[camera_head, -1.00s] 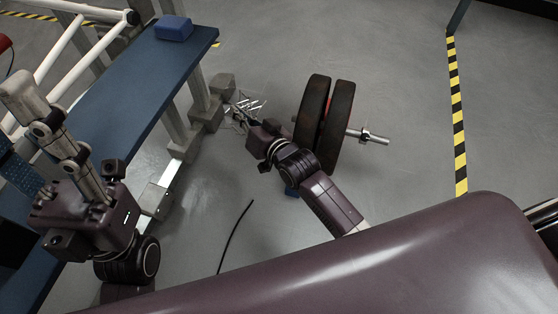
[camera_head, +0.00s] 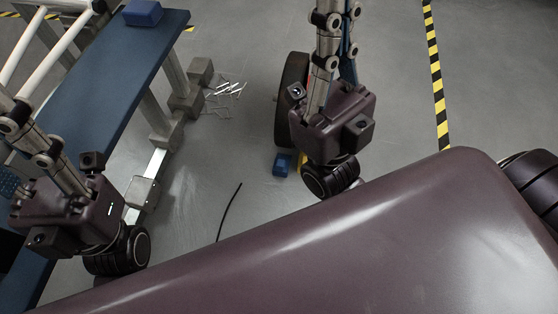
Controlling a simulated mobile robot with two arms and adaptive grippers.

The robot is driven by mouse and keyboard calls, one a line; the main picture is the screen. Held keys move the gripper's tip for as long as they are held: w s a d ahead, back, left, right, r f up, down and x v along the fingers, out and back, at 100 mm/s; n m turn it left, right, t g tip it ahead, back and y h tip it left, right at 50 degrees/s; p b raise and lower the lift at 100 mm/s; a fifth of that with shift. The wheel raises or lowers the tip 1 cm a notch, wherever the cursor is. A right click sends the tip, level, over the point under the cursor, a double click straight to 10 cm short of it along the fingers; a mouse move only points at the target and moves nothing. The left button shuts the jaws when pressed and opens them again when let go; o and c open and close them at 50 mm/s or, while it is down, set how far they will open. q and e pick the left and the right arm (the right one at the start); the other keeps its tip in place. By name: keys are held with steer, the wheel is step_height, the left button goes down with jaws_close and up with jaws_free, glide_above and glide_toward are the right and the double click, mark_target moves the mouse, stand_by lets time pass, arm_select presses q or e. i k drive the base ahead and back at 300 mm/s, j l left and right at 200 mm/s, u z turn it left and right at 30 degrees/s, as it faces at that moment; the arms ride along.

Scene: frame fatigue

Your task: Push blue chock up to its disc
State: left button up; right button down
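A small blue chock (camera_head: 282,164) lies on the grey floor. Just beyond it, a dark weight disc (camera_head: 291,98) stands upright, partly hidden by my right arm. A floor gap seems to show between chock and disc; contact is unclear. My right gripper (camera_head: 333,50) is raised in front of the disc, its jointed metal fingers running out of the top edge. My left gripper (camera_head: 45,150) is over the blue bench at the left, its fingers cut off by the left edge. Neither gripper's opening can be judged.
A blue bench (camera_head: 115,90) with a blue block (camera_head: 142,13) runs along the left. Grey blocks (camera_head: 187,100) stand beside it, near thin metal pieces (camera_head: 225,90). A black cable (camera_head: 229,210) lies on the floor. Open floor lies right.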

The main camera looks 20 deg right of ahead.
mark_target(281, 167)
steer(key=l+u, duration=0.1)
steer(key=l, duration=0.4)
steer(key=k+l+u, duration=0.15)
steer(key=l, duration=0.35)
steer(key=l+u, duration=0.1)
steer(key=l, duration=0.35)
steer(key=k+l+u, duration=0.15)
steer(key=l, duration=0.35)
steer(key=l+u, duration=0.1)
steer(key=l, duration=0.35)
steer(key=k+l+u, duration=0.15)
steer(key=l, duration=0.3)
steer(key=i, duration=0.45)
